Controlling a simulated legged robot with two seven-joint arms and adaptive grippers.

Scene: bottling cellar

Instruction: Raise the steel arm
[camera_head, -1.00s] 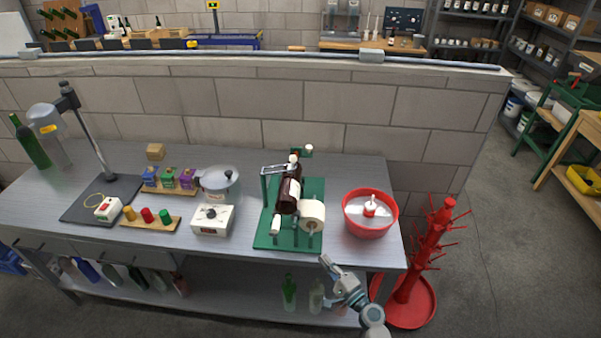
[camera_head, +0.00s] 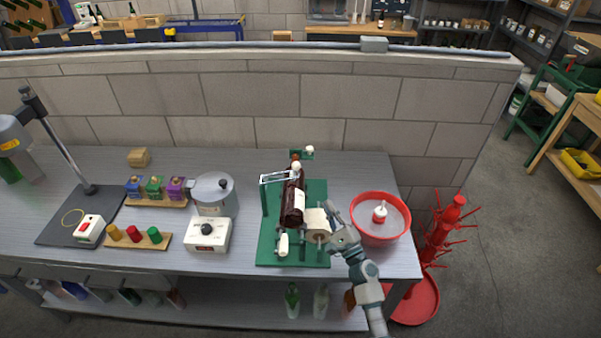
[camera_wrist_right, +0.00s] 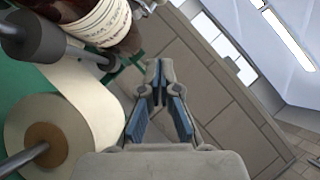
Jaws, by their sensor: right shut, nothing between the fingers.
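The steel arm (camera_head: 277,177) is a pale metal frame at the back left of a green labelling stand (camera_head: 315,255) on the workbench. It lies about level, from a green post to the neck end of a dark bottle (camera_head: 292,205); a white knob (camera_head: 296,167) is beside its right end. The bottle lies on rollers next to a label roll (camera_head: 317,224). My right gripper (camera_head: 332,212) is shut and empty, just right of the label roll. In the right wrist view its fingertips (camera_wrist_right: 159,72) meet, with the roll (camera_wrist_right: 40,135) and bottle (camera_wrist_right: 95,15) at left. My left gripper is out of view.
A red basin (camera_head: 380,240) stands close right of my right gripper, with a red bottle tree (camera_head: 440,235) beyond. A pot (camera_head: 213,192) and white control box (camera_head: 207,235) stand left of the stand. A block wall (camera_head: 300,95) rises behind the bench.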

